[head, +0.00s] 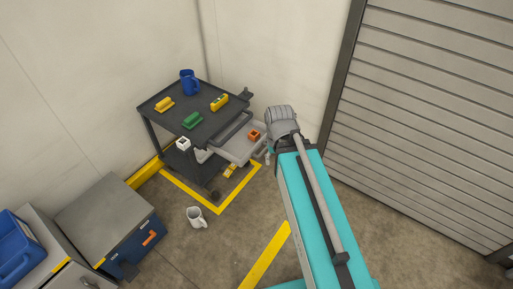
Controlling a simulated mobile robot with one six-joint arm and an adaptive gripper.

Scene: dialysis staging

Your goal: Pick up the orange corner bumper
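A small orange block-like piece with a dark hollow (254,135), which fits the orange corner bumper, sits in the open light grey drawer (238,154) of the dark cart. It is small in the head view, so its exact shape is hard to tell. My arm rises from the lower right and its grey joint is just right of the drawer.
The cart top (158,117) holds a blue jug (188,82), yellow pieces and a green piece (192,120). A white piece (183,144) is lower down. A white mug (196,217) lies on the floor. A grey-topped cabinet (105,214) stands left. Floor in front is mostly clear.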

